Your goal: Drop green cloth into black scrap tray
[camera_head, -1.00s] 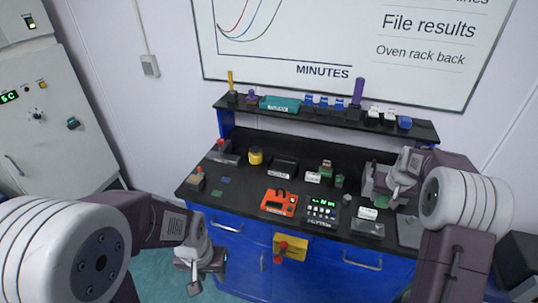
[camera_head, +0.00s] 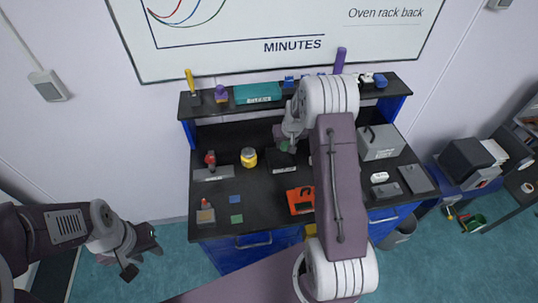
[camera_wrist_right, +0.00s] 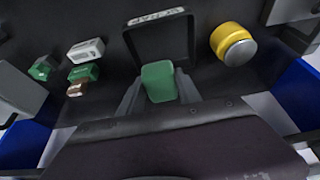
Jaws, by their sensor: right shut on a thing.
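My right gripper (camera_wrist_right: 158,92) is shut on the green cloth (camera_wrist_right: 159,80), which shows as a small green piece between the two fingers. In the right wrist view, the black scrap tray (camera_wrist_right: 189,43) lies just beyond the cloth, with a pale label on its far rim. In the head view, my right gripper (camera_head: 286,143) hangs over the back middle of the bench, above the tray (camera_head: 284,159); the arm partly hides this area. I cannot tell the height above the tray. My left gripper (camera_head: 143,257) is open and empty, left of the bench.
An orange device (camera_head: 300,200) lies in front. A grey box (camera_head: 380,142) stands at the right. A raised shelf (camera_head: 222,105) with several items runs along the back.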

